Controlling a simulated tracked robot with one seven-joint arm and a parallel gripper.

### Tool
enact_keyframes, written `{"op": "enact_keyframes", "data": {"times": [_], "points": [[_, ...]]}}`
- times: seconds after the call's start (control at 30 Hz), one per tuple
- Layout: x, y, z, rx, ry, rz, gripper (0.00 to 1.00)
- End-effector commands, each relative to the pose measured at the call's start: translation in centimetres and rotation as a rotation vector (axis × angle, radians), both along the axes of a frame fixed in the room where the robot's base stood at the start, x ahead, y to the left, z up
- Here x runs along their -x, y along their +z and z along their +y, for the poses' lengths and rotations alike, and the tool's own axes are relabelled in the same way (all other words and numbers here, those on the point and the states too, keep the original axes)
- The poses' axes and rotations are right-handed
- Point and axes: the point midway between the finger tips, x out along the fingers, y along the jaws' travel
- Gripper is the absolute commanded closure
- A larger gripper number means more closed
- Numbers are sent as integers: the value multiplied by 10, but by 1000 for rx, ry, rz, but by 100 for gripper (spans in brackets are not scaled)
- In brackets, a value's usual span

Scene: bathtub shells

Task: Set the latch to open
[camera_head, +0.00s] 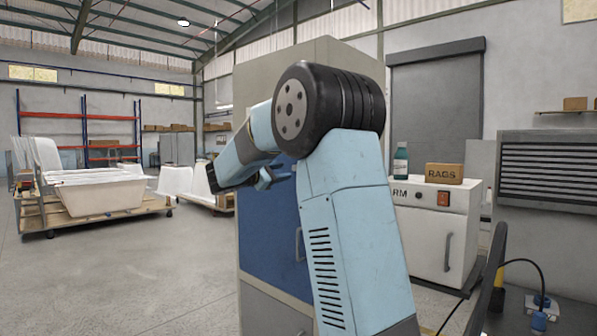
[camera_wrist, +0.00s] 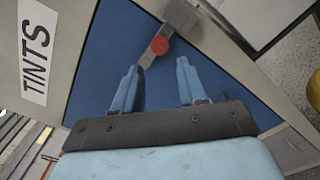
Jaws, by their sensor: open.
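The lever runs up and right to a grey bracket (camera_wrist: 182,16) near the door's edge. My gripper (camera_wrist: 157,68) is open and empty. Its two blue fingers point at the door, and the red knob shows just beyond the gap between their tips; I cannot tell the remaining depth. In the head view my gripper (camera_head: 267,178) is in front of the blue door (camera_head: 265,240). I cannot make out the latch there.
The door has a grey pull handle (camera_head: 299,245). A white "TINTS" label (camera_wrist: 38,52) is on the cabinet frame. A white cabinet (camera_head: 432,240) with a "RAGS" box (camera_head: 444,173) stands to the right. Bathtub shells (camera_head: 95,193) sit on a trolley at left, with open floor between.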

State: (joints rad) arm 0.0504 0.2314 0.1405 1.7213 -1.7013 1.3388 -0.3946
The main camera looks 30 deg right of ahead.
Motion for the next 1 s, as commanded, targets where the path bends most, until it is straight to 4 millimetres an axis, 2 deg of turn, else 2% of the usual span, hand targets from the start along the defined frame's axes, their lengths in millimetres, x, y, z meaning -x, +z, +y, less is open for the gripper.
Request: {"op": "enact_keyframes", "data": {"times": [0.3, 0.5, 0.7, 1.0], "points": [[-19, 0, -54, -1, -4, -1, 58], [-27, -1, -77, -2, -2, 1, 58], [-31, 0, -86, -2, -1, 0, 58], [-31, 0, -87, -2, -1, 0, 60]]}}
